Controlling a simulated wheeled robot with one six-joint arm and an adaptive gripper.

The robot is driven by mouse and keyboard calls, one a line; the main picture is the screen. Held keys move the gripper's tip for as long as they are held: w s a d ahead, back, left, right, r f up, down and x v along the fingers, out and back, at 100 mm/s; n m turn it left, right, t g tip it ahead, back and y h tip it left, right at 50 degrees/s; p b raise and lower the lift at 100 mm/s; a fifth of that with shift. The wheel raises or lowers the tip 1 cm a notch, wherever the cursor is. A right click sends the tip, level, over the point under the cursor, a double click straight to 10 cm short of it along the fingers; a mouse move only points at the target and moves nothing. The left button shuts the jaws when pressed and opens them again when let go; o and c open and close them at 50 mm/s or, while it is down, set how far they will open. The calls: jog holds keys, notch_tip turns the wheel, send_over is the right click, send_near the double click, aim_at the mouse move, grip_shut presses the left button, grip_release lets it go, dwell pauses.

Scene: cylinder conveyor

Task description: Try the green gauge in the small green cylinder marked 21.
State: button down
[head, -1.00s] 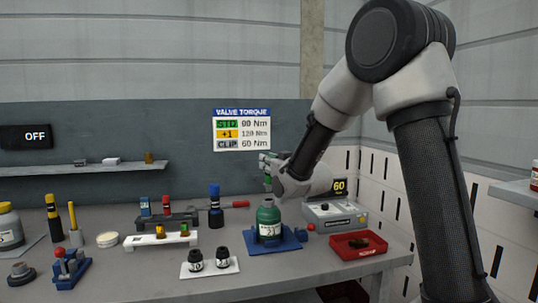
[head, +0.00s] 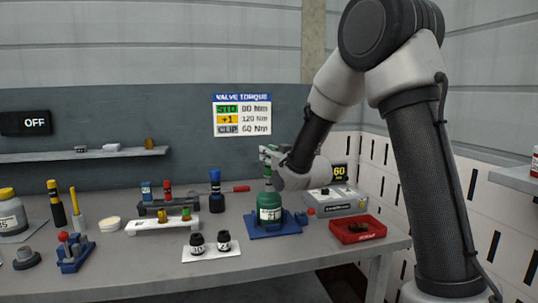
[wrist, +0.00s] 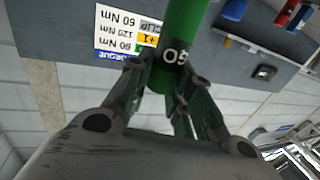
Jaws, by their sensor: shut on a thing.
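The small green cylinder (head: 270,213) stands upright on a blue stand (head: 289,221) near the middle of the bench. It has a pale label whose number is too small to read. My gripper (head: 268,152) is above its neck, shut on the green gauge (wrist: 183,28). In the wrist view the gauge has a black band with white figures between my fingers. In the head view a thin green length shows below the fingers, in line with the neck. I cannot tell whether its end is inside the neck or just above it.
Two small black cylinders stand on a white plate (head: 210,250) in front. A white rack (head: 150,227) and a blue-topped tool (head: 216,190) are to the left.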

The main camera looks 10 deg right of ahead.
jog(key=shift+f, duration=1.4)
jog(key=shift+r, duration=0.2)
dwell(0.3)
jog(key=shift+r, duration=3.55)
